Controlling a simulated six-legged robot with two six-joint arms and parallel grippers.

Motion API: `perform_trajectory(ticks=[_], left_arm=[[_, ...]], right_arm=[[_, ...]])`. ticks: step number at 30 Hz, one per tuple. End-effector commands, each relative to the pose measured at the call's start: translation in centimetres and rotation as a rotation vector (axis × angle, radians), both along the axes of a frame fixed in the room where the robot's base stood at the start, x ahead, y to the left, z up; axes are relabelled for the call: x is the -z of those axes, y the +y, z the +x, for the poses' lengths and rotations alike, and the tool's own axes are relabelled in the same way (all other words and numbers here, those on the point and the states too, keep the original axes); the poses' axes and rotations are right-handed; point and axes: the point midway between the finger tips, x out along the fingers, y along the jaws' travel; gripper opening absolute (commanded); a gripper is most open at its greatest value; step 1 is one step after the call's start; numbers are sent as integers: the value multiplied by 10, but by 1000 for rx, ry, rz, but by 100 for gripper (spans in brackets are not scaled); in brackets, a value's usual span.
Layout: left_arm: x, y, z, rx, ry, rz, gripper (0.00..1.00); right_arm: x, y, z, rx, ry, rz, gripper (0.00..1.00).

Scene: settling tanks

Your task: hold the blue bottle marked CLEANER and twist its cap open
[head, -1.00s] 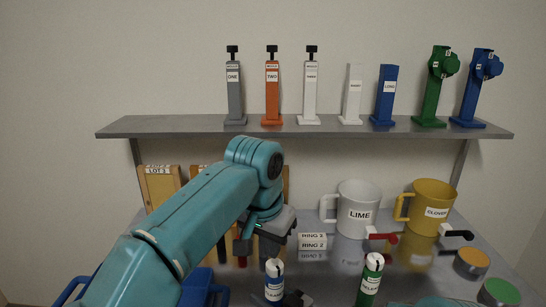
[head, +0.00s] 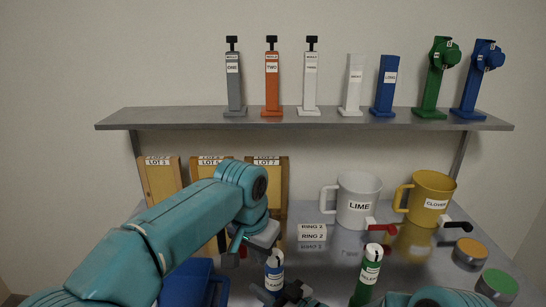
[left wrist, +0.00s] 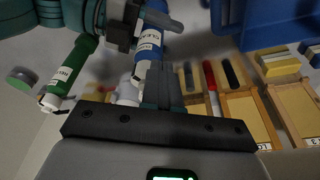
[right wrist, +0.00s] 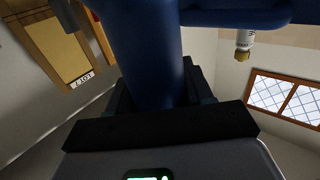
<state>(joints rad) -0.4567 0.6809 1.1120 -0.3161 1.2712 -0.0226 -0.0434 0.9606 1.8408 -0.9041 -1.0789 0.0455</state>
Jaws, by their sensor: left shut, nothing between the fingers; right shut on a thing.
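The blue bottle (head: 273,283) with a white label stands low in the middle of the head view, its pale cap (head: 276,258) on top. It shows in the left wrist view (left wrist: 150,38), cap pointing down the picture, and as a large blue body in the right wrist view (right wrist: 145,50). My right gripper (head: 294,293) is shut on the bottle's body; its grip is partly hidden. My left gripper (head: 246,246) is shut and empty, close to the cap. In the left wrist view its fingers (left wrist: 162,88) are beside the cap; contact cannot be told.
A green bottle (head: 366,284) stands to the right. A blue bin (head: 190,283) is at lower left. Wooden boards (head: 160,185) lean at the back. A white mug (head: 357,190), a yellow mug (head: 428,190) and round tins (head: 470,251) are at right. A shelf (head: 320,120) runs above.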

Motion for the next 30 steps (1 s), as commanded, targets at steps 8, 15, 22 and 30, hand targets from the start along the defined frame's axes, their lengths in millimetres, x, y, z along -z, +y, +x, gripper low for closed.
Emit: perform_trajectory(ticks=[8,15,22,30], left_arm=[[1,0,0,0,0,0,0],[0,-1,1,0,0,0,0],[1,-4,3,1,1,1,0],[0,-6,5,0,-1,0,0]], right_arm=[[-1,0,0,0,-1,0,8],[-1,0,0,0,-1,0,8],[-1,0,0,0,-1,0,8],[-1,0,0,0,-1,0,8]])
